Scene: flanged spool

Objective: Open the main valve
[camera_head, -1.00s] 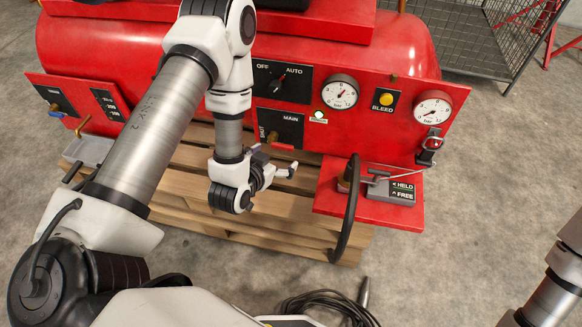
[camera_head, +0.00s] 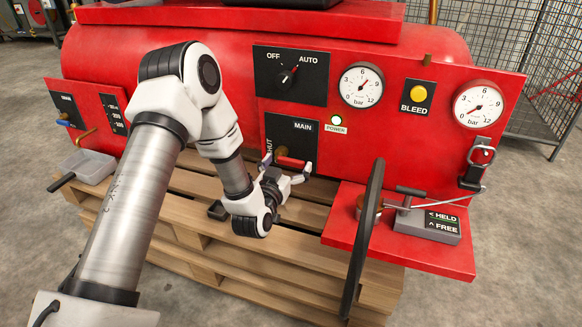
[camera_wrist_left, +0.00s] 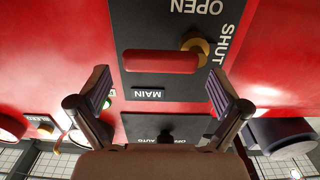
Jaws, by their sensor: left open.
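The main valve is a red lever handle (camera_head: 291,162) on a black panel marked MAIN (camera_head: 290,128) on the red tank's front. In the left wrist view, which is upside down, the red handle (camera_wrist_left: 160,61) lies crosswise from a brass stem (camera_wrist_left: 197,44) near the word SHUT; OPEN is marked farther off. My left gripper (camera_head: 286,171) is open just in front of the handle, its fingers spread to either side. In the wrist view the open fingers (camera_wrist_left: 161,82) are apart from the handle, with nothing between them. My right gripper is out of view.
A AUTO/OFF selector (camera_head: 286,78) sits above the valve, with a pressure gauge (camera_head: 361,86) to its right. A black handwheel (camera_head: 364,240) and a red shelf (camera_head: 440,258) stand to the right. A wooden pallet (camera_head: 285,255) lies below; a grey tray (camera_head: 88,166) is at left.

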